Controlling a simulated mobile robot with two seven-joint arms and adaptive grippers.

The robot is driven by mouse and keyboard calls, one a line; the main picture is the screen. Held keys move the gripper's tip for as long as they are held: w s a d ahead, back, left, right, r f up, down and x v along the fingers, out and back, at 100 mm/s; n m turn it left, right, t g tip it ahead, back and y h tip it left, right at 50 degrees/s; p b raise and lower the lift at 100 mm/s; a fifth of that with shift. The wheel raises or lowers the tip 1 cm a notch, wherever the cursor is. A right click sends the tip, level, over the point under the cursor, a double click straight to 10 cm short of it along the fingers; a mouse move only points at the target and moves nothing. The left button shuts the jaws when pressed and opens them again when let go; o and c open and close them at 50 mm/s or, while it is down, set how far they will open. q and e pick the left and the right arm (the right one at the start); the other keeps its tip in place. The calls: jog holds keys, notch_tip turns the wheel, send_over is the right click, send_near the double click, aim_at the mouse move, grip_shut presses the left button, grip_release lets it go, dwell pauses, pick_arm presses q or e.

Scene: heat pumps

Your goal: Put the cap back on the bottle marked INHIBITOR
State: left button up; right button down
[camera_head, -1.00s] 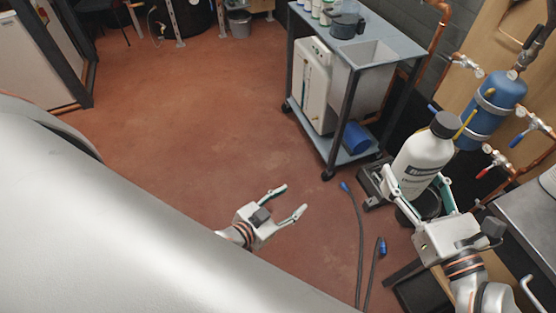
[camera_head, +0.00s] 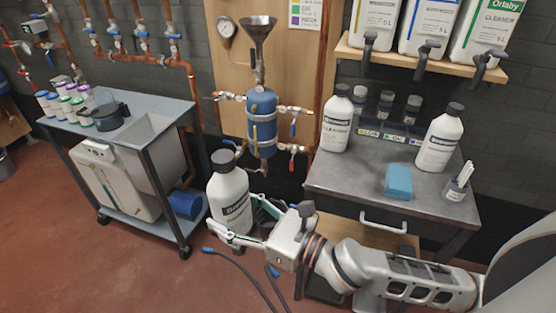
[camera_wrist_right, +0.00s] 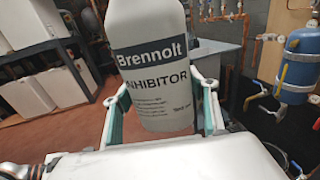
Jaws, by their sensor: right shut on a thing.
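The INHIBITOR bottle (camera_head: 230,200) is white with a dark label band and stands nearly upright, slightly tilted in the head view. A dark cap (camera_head: 222,158) shows on its top. My right gripper (camera_head: 238,222) is shut on the bottle's lower body and holds it in front of the wall pipework, between cart and bench. In the right wrist view the bottle (camera_wrist_right: 152,100) reads "Brennolt INHIBITOR" between the two fingers (camera_wrist_right: 160,118); its top is out of frame. My left gripper is not in view now.
The grey workbench (camera_head: 330,185) at right carries two white capped bottles, a blue block (camera_head: 398,181), small jars and a cup (camera_head: 455,190). A cart (camera_head: 150,130) with small bottles stands left. A blue vessel (camera_head: 262,120) with valves is behind the held bottle. Cables lie on the floor.

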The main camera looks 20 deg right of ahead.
jog(key=shift+d+m+t+h, duration=0.4)
jog(key=shift+m+t+h, duration=0.2)
jog(key=s+d+m+h, duration=0.3)
jog(key=d+m+h, duration=0.1)
jog(key=d+h, duration=0.3)
jog(key=s+d+m+h, duration=0.4)
jog(key=d+h, duration=0.3)
jog(key=d, duration=0.4)
jog(key=s+d+m+h, duration=0.4)
jog(key=d+m+h, duration=0.2)
jog(key=d, duration=0.3)
jog(key=shift+r+h, duration=0.4)
jog(key=shift+h, duration=0.1)
jog(key=shift+w, duration=0.1)
